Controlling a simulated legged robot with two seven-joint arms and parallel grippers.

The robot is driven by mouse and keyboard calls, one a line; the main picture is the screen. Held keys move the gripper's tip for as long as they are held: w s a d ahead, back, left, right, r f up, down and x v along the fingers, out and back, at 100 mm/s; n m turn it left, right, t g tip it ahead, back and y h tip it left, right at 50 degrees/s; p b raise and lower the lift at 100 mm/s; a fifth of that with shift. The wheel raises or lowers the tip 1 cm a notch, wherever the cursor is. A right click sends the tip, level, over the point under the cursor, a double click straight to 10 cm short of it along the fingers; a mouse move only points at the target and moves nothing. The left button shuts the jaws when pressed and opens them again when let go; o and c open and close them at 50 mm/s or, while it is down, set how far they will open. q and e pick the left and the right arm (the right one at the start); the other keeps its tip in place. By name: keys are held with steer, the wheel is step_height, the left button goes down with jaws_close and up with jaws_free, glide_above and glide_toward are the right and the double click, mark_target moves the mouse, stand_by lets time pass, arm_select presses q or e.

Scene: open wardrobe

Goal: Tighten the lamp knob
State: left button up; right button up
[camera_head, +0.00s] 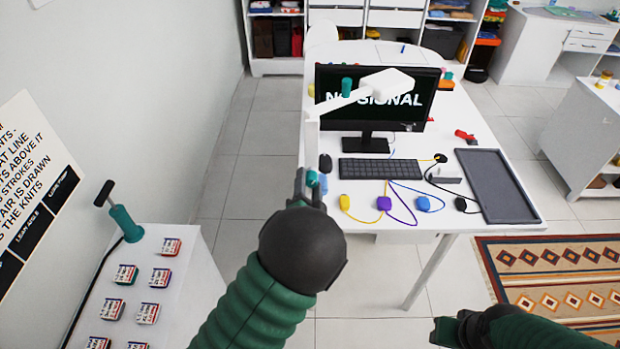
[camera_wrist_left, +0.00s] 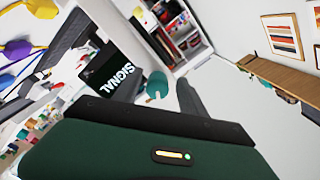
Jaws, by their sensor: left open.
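A white desk lamp stands at the left edge of the white desk, its head (camera_head: 385,83) in front of the monitor. A teal lamp knob (camera_head: 347,87) sits at the joint of its arm. A second teal-blue knob-like piece (camera_head: 312,178) shows low on the lamp, right at my left gripper (camera_head: 308,188). The gripper is open beside or around it; contact is hidden by my wrist. In the left wrist view a teal round shape (camera_wrist_left: 156,86) shows beyond the dark gripper body. My right gripper (camera_head: 450,331) is low at the bottom right, away from the lamp; its jaws are unclear.
The desk holds a monitor (camera_head: 375,100), keyboard (camera_head: 380,169), coloured cabled pieces and a grey tray (camera_head: 497,187). A patterned rug (camera_head: 555,275) lies at right.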

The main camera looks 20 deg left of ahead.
arm_select(q)
steer(key=shift+d, duration=0.2)
steer(key=shift+d+f+n+b, duration=0.1)
steer(key=shift+f+n+b, duration=0.05)
steer(key=shift+n+b, duration=0.75)
steer(key=n+b, duration=0.3)
steer(key=n, duration=0.1)
steer(key=shift+a, duration=0.25)
steer(key=shift+n+b, duration=0.95)
steer(key=shift+n, duration=0.15)
steer(key=n+b, duration=0.3)
steer(key=shift+d, duration=0.15)
steer(key=n+b, duration=0.5)
steer(key=shift+n, duration=0.4)
steer(key=shift+r, duration=0.25)
